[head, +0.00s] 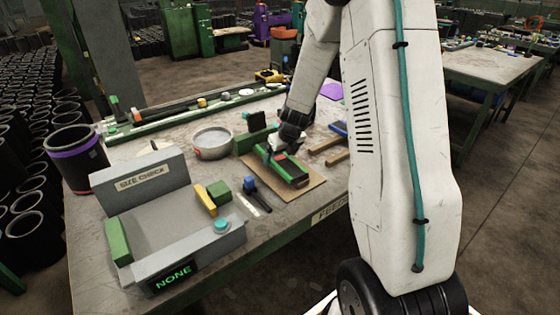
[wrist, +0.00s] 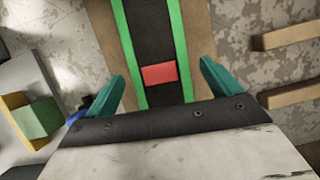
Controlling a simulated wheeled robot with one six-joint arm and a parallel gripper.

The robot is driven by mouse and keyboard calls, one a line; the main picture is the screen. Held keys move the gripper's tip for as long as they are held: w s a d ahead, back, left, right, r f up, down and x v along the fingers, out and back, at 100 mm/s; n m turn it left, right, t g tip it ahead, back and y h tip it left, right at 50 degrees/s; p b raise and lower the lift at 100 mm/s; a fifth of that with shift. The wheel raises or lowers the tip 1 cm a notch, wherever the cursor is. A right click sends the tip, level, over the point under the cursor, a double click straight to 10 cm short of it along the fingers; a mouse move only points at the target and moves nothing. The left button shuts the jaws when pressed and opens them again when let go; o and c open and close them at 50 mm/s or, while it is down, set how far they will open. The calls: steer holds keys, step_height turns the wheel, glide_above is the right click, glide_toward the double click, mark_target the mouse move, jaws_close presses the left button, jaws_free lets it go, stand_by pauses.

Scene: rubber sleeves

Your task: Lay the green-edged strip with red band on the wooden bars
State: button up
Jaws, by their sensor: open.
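The strip (wrist: 152,40) is black with green edges and a red band (wrist: 158,74). It lies on a brown board (wrist: 200,40); in the head view the strip (head: 290,171) is partly covered by my gripper. My gripper (wrist: 162,72) is open, with its teal fingers apart on either side of the strip near the red band. In the head view my gripper (head: 276,155) is at the strip's left end; whether the fingers touch it I cannot tell. Two wooden bars (wrist: 290,38) lie parallel on the table to the right, and show in the head view (head: 338,158) partly behind my arm.
A grey size-check fixture (head: 140,185) with a display reading NONE stands at the left front. Yellow and green blocks (head: 206,200) and a blue-black tool (head: 250,184) lie nearby. A round bowl (head: 212,143) stands behind. A blue item (head: 338,129) lies by the bars.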

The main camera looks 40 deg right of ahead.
mark_target(281, 158)
steer(key=shift+w+f, duration=0.15)
steer(key=shift+f, duration=0.1)
steer(key=c, duration=1.2)
steer(key=shift+o, duration=0.2)
steer(key=shift+r, duration=0.1)
step_height(281, 158, up, 4)
steer(key=shift+f, duration=0.25)
steer(key=s+a+r, duration=0.1)
steer(key=s+a, duration=0.3)
steer(key=s, duration=1.1)
steer(key=shift+s+r, duration=0.15)
steer(key=shift+s, duration=0.2)
